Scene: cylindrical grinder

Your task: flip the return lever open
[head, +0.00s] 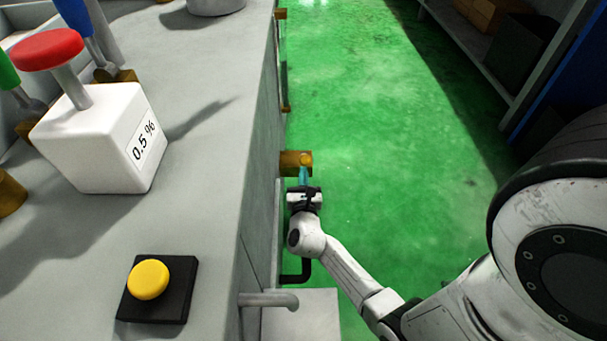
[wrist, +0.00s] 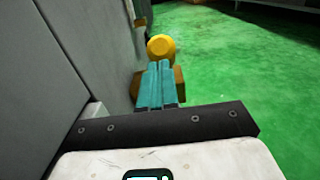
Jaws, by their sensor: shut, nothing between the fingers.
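A brass block (head: 289,168) with a round yellow knob (head: 306,159) sticks out from the side of the machine; it looks like the return lever, though no label shows. In the wrist view the yellow knob (wrist: 160,47) stands just beyond my fingertips, and the brass block (wrist: 179,80) is partly hidden behind the fingers. My gripper (head: 303,173) has its teal fingers together and empty, pointing at the knob. The fingers also show in the wrist view (wrist: 158,70). I cannot tell whether they touch the knob or the block.
The grey machine wall (wrist: 82,45) runs close along the left of my gripper. A grey bent pipe (head: 268,299) and a black bent pipe (head: 299,277) stick out nearer. A white box (head: 95,140) with a red knob and a yellow button (head: 148,279) sit on top. Green floor (head: 400,170) is clear at right.

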